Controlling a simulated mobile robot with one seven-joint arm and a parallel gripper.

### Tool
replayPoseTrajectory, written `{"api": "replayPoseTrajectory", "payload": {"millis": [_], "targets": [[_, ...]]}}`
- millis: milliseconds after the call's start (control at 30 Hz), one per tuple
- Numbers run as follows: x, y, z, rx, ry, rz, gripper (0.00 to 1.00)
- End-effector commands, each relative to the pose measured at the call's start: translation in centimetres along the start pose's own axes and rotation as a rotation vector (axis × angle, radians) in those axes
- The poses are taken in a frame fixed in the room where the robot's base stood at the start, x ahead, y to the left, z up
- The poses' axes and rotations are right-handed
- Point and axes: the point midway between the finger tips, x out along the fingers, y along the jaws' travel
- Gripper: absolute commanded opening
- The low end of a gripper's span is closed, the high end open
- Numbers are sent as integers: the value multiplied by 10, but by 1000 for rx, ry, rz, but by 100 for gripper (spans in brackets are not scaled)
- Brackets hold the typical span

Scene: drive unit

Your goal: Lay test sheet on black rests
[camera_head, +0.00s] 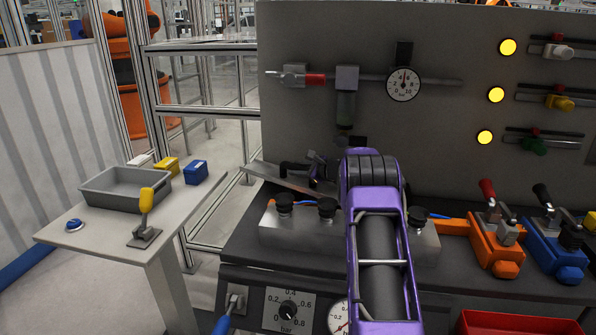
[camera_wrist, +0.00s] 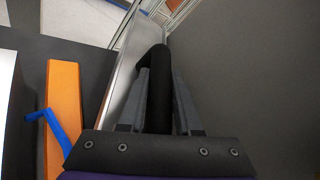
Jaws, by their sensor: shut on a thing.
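The test sheet (camera_head: 275,178) is a thin grey metal plate, seen nearly edge-on at the bench's back left in the head view, tilted and partly hidden. It also shows as a long light strip in the wrist view (camera_wrist: 122,78). My gripper (camera_wrist: 160,90) is shut on a black handle (camera_wrist: 157,62) beside the sheet, apparently its own. In the head view my gripper (camera_head: 316,168) is partly hidden by my purple arm. Black rests (camera_head: 284,201), (camera_head: 327,207), (camera_head: 418,214) stand on a metal block, in front of and below the sheet; my arm hides its middle.
A grey upright panel (camera_head: 300,120) with a gauge (camera_head: 403,84) rises close behind. Orange (camera_head: 490,245) and blue (camera_head: 556,247) clamps stand right. A red bin (camera_head: 520,323) is at front right. A side table (camera_head: 110,228) holds a grey tray (camera_head: 100,190).

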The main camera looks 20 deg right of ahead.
Motion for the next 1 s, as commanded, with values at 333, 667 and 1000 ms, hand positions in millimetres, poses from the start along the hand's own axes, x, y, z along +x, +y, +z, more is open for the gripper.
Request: {"api": "replayPoseTrajectory", "payload": {"millis": [333, 667, 1000], "targets": [[1, 0, 0, -1, -5, -3, 0], [1, 1, -2, 1, -1, 0, 62], [-8, -2, 0, 1, 0, -2, 62]]}}
